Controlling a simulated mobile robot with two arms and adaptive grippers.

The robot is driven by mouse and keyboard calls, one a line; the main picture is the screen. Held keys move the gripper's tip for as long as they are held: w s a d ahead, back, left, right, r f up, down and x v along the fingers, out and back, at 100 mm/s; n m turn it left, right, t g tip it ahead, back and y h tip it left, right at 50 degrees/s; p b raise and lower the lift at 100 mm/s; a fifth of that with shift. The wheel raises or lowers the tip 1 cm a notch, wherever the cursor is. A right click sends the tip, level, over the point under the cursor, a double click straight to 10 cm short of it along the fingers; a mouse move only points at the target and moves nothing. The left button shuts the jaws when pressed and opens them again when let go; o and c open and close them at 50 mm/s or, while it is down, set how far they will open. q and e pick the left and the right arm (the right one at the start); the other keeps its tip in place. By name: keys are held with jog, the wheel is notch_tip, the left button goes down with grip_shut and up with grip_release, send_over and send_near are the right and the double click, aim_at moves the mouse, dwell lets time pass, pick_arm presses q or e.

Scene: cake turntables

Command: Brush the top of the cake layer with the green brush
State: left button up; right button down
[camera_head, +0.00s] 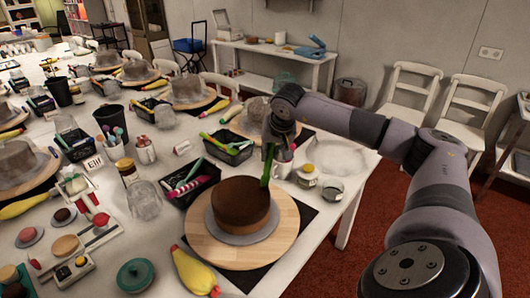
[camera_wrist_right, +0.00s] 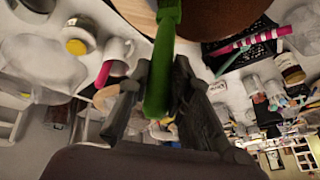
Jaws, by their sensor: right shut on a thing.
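The brown cake layer (camera_head: 241,203) sits on a grey plate on a round wooden turntable (camera_head: 277,245) at the near part of the table. My right gripper (camera_head: 271,142) is above the cake's far right side, shut on the green brush (camera_head: 267,166). The brush hangs down, its lower end by the cake's far right edge; I cannot tell whether it touches. In the right wrist view the green brush (camera_wrist_right: 162,72) is between the fingers, with part of the cake (camera_wrist_right: 225,35) at the top. My left gripper is not in view.
A jar (camera_head: 307,175), a glass (camera_head: 332,190) and a white mug stand to the right. A yellow piping bag (camera_head: 195,272) lies in front. Several other cakes stand on turntables at left.

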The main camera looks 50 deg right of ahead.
jog(key=shift+d+r, duration=0.1)
jog(key=shift+d, duration=0.05)
jog(key=shift+w, duration=0.15)
notch_tip(320, 180, up, 7)
jog(key=p, duration=0.6)
